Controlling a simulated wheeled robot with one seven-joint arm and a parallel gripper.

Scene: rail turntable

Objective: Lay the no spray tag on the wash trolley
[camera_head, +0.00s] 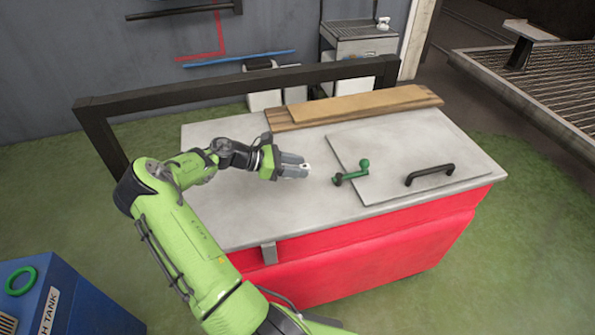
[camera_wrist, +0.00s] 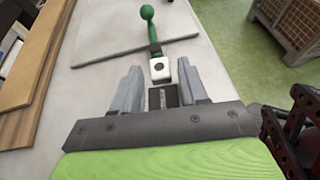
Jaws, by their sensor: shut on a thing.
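My gripper (camera_head: 300,167) is just above the grey top of a red bench (camera_head: 225,215), left of a green lever (camera_head: 351,173). In the wrist view my gripper (camera_wrist: 161,88) has its fingers shut on a small pale piece with a dark hole (camera_wrist: 160,69), apparently the no spray tag. Its white end sticks out past the fingertips, and the rest is partly hidden between them. No writing on it is readable. The green lever also shows in the wrist view (camera_wrist: 148,13), just beyond the tag. I cannot tell for sure which piece is the wash trolley; no label names it.
A hatch plate with a black handle (camera_head: 430,174) lies on the bench's right. Wooden boards (camera_head: 355,106) lie along its back edge, by a black rail (camera_head: 240,85). A metal stand (camera_head: 360,42) is behind. A blue tank (camera_head: 75,305) stands front left.

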